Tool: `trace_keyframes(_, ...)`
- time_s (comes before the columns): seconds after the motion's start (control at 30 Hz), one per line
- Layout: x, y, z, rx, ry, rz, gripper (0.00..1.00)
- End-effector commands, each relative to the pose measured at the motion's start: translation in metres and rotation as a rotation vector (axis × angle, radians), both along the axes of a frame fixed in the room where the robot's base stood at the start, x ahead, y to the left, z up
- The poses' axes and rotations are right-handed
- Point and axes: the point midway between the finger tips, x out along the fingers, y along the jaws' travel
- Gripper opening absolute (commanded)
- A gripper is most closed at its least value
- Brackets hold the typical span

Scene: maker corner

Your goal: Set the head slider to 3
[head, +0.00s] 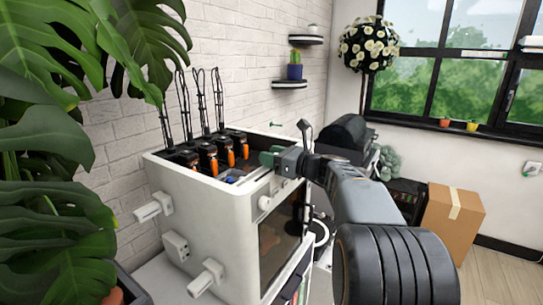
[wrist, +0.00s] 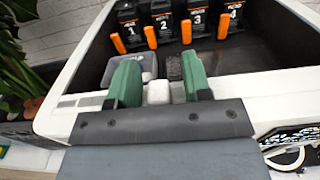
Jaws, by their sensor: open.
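The white machine (head: 205,200) has an open top with a row of black heads (head: 208,155) along its back side. In the wrist view the heads are numbered 1 to 4, and the head marked 3 (wrist: 197,18) is third from the left. Each has an orange lever. My gripper (wrist: 160,60) has green fingers spread apart, over the near rim of the open top. A small white block (wrist: 158,92) shows between the fingers, apart from both. I cannot tell whether this block is the head slider. In the head view my gripper (head: 270,157) hides part of the top.
A grey bin (wrist: 149,66) lies inside the top behind the left finger. White knobs (head: 153,208) stick out of the machine's side. A large leafy plant (head: 50,230) crowds the left. A cardboard box (head: 452,215) stands on the floor at right.

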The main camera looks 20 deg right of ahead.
Motion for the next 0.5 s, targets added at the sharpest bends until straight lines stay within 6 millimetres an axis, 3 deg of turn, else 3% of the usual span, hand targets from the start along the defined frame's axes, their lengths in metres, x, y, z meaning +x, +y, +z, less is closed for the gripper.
trace_keyframes(0.2, 0.0001, 0.0001, 0.0, 0.0, 0.0, 0.0, 0.45)
trace_keyframes(0.5, -0.0002, -0.0001, 0.0002, -0.001, -0.001, 0.0, 0.16)
